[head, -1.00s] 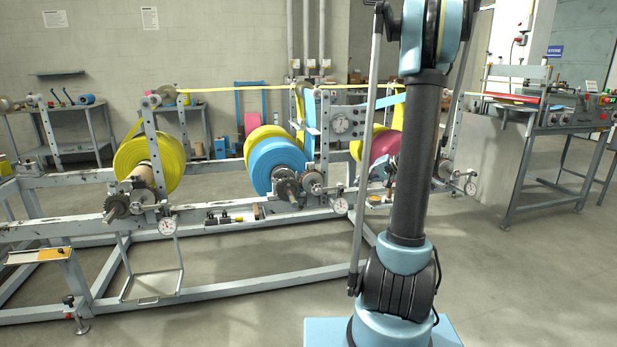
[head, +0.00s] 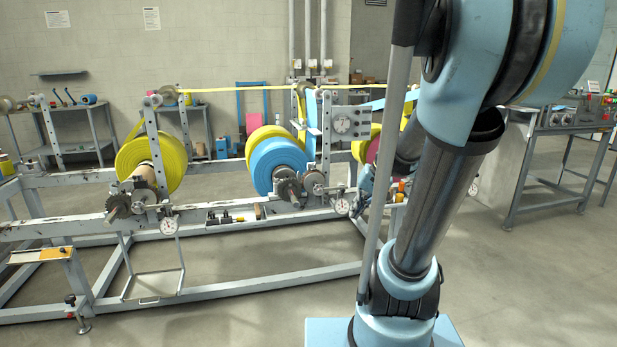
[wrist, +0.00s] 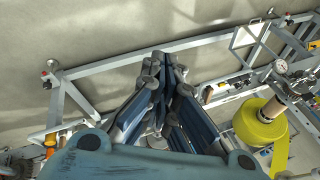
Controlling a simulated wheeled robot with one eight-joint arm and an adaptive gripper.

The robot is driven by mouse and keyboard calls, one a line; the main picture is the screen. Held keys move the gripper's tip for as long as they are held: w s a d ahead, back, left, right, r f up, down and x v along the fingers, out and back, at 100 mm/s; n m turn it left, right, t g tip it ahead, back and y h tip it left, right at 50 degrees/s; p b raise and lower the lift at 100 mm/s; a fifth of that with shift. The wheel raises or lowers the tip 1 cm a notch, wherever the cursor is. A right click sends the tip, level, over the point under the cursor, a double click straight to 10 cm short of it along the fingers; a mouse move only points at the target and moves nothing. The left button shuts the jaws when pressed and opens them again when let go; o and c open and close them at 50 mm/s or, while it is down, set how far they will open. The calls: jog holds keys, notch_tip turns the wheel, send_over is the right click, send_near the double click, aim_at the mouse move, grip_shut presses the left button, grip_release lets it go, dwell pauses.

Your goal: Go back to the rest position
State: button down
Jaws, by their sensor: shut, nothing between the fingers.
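In the wrist view my gripper (wrist: 166,66) has its blue, dark-jointed fingers drawn together, with nothing held between the tips. It hangs above the floor and the grey machine frame (wrist: 205,38), apart from the yellow roll (wrist: 258,128) at its right. In the head view my arm leans to the right, with its large blue joint at the top right. The gripper is mostly hidden behind my arm there, so its exact distance from the machine is unclear.
The machine carries a yellow roll (head: 152,160) and a blue roll (head: 276,163), with dial gauges (head: 169,226) in front. A pink roll is partly hidden by my arm. A grey bench unit (head: 563,140) stands at the right. The floor (head: 240,315) in front is clear.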

jog(key=s+d+f+h, duration=0.2)
jog(key=s+f, duration=0.1)
jog(key=s, duration=0.4)
jog(key=s+d+f+n+g+h, duration=0.1)
jog(key=s+d+f+h, duration=0.1)
jog(key=s, duration=0.6)
jog(key=shift+f, duration=0.4)
jog(key=shift+s, duration=0.1)
